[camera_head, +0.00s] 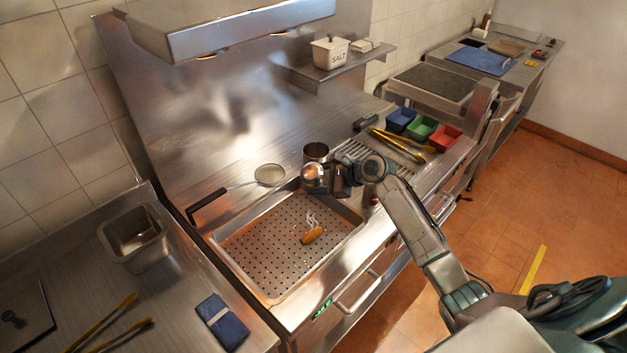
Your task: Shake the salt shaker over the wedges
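A golden-brown wedge (312,235) lies on the perforated metal tray (245,262), with white steam-like wisps above it; I can make out only one piece clearly. My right gripper (336,180) reaches in from the right, above the tray's back right corner. It appears shut on a shiny, round-ended metal shaker (314,178), which seems tilted with its domed end towards the left. The fingers are small and partly hidden by the wrist. The shaker is up and to the right of the wedge, apart from it. My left gripper is not in view.
A metal cup (316,152) stands just behind the shaker. A strainer (270,175) lies behind the tray. A white box marked SALT (330,52) sits on the shelf. Blue, green and red bins (421,129) and yellow-handled tongs (398,143) are to the right.

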